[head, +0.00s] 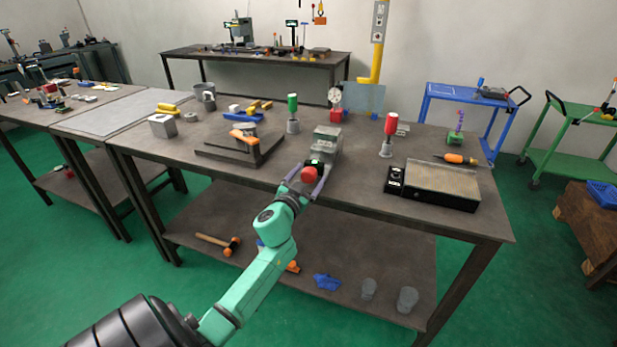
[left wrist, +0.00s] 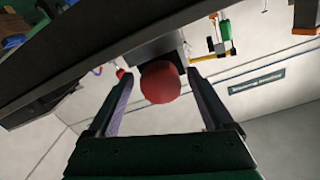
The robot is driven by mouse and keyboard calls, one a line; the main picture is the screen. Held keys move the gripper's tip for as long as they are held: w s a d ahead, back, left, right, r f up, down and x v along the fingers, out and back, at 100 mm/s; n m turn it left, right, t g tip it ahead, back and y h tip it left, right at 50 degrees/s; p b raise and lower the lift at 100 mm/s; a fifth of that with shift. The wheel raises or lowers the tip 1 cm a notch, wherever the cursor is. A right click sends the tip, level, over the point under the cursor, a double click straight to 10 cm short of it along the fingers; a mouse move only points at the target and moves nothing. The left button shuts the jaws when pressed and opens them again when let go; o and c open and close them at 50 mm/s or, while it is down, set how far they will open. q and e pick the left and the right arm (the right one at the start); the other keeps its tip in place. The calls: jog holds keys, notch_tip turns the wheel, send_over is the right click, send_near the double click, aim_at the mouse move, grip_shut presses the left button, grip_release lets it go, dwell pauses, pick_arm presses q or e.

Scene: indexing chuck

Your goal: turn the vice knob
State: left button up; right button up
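The vice knob is a red ball (head: 308,174) on the front of a grey metal vice (head: 327,141) at the front edge of the workbench. In the left wrist view the red knob (left wrist: 160,82) sits between and just beyond the fingertips, with the vice's dark body behind it. My left gripper (head: 305,178) is open, its two fingers spread on either side of the knob. It also shows in the left wrist view (left wrist: 158,78), with gaps visible between the knob and both fingers. My right gripper is in neither view.
Green (head: 292,112) and red (head: 389,133) handled tools stand behind and right of the vice. A black-framed block (head: 435,184) lies to the right, an angled plate (head: 240,147) to the left. The lower shelf (head: 200,225) holds a hammer and cups.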

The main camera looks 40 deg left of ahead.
pick_arm(q)
jog(key=shift+s, duration=0.1)
jog(key=b+v, duration=0.1)
jog(key=v, duration=1.3)
jog(key=shift+s, duration=0.15)
jog(key=shift+d+f, duration=0.1)
